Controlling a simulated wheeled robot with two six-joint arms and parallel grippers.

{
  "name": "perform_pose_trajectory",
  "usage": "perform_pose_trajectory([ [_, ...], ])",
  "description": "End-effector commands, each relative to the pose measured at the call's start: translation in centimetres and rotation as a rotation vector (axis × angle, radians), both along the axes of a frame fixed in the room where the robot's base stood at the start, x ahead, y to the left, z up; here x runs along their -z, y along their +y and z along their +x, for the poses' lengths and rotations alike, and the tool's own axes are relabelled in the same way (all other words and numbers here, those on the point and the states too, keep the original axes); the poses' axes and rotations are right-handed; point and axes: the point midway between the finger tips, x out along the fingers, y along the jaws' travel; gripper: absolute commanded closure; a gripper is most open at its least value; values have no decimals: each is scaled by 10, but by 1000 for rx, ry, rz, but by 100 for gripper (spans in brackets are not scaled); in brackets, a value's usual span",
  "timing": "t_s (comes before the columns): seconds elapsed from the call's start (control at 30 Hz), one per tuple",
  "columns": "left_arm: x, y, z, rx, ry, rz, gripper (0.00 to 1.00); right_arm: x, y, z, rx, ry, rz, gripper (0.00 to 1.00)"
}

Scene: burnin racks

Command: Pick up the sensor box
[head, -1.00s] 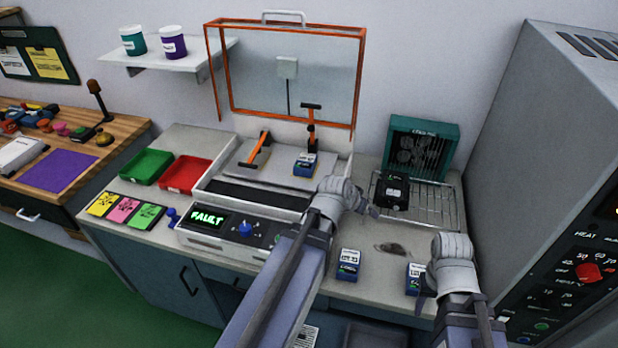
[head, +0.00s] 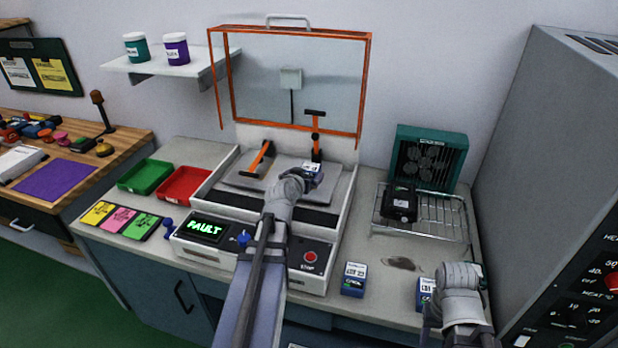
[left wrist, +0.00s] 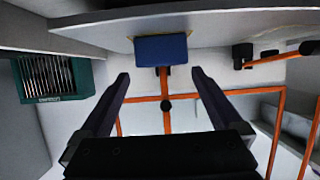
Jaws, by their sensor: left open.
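A blue sensor box with a white label (head: 313,167) is on the grey plate of the test machine (head: 190,208). My left gripper (head: 303,180) is right at its near side in the head view and partly covers it. In the left wrist view the blue box (left wrist: 160,50) is ahead of the open fingers (left wrist: 162,88), roughly centred and apart from them. My right gripper (head: 432,312) is low at the right, beside another blue box (head: 426,292) that it partly hides; its jaws are not clear.
A similar blue box (head: 353,279) stands on the bench front. A black box (head: 398,203) sits on a wire rack (head: 440,236) before a teal fan unit (head: 428,160). The orange-framed cover (head: 222,90) is raised. Orange clamps (head: 258,158) stand near the plate. The display reads FAULT.

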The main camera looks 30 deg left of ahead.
Motion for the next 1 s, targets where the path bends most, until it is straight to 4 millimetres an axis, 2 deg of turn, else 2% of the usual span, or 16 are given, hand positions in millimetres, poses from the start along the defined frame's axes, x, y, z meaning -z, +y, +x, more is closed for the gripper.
perform_pose_trajectory([
  [0.23,6,3,9,1,0,0,0,6,0,0,0,0,0,50],
  [0.53,23,16,45,1,1,-1,0,23,0,0,0,0,0,50],
  [0.77,22,16,45,1,1,-1,0,22,0,0,0,0,0,50],
  [1.0,22,16,45,1,1,-1,25,22,0,0,0,0,0,50],
])
